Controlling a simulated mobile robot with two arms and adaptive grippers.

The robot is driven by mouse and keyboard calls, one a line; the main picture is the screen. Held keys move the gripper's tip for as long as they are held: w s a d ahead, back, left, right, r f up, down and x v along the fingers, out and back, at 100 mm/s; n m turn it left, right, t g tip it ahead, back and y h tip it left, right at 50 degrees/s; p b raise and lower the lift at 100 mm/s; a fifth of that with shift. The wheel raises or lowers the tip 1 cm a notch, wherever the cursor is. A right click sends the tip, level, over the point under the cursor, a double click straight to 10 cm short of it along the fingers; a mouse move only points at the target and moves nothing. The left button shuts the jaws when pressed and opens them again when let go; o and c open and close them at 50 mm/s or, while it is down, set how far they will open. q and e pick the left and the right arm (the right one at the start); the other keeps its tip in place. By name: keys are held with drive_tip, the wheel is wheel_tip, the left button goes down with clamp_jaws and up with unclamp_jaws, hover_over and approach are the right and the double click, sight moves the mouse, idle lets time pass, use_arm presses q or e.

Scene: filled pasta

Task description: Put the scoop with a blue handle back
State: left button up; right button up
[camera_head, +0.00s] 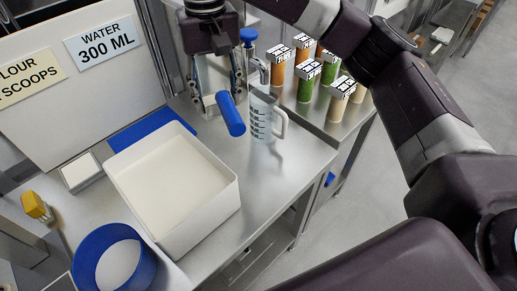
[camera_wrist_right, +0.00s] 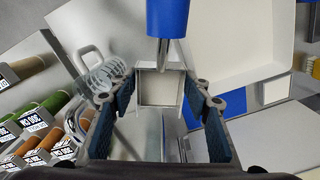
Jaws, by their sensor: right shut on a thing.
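The scoop with a blue handle (camera_head: 231,114) is held up by my right gripper (camera_head: 216,98), above the steel counter between the white bin and the measuring jug. Its blue handle points down toward the front in the head view. In the right wrist view, its blue handle (camera_wrist_right: 167,18) is at the top and its square metal part (camera_wrist_right: 160,88) lies between the fingers of my right gripper (camera_wrist_right: 160,115). The exact finger contact is hard to see. A white bin (camera_head: 226,203) with white powder stands on the counter. My left gripper is out of view.
A clear measuring jug (camera_head: 262,122) stands close right of the scoop. Several spice jars (camera_head: 330,70) stand behind it. A blue round container (camera_head: 88,257) and a yellow-handled tool (camera_head: 35,205) are at the left front. Bare counter (camera_head: 275,165) lies right of the bin.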

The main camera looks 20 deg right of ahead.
drive_tip(key=shift+w+d+r, duration=0.1)
drive_tip(key=shift+w+d, duration=0.1)
drive_tip(key=shift+d, duration=0.25)
drive_tip(key=shift+d+f, duration=0.2)
drive_tip(key=p, duration=0.3)
hover_over(231, 160)
wheel_tip(231, 160, down, 14)
drive_tip(key=shift+f, duration=0.15)
wheel_tip(231, 160, down, 5)
drive_tip(key=shift+r, duration=0.1)
drive_tip(key=shift+f, duration=0.25)
drive_tip(key=o, duration=1.2)
drive_tip(key=shift+c, duration=0.2)
drive_tip(key=shift+r, duration=0.1)
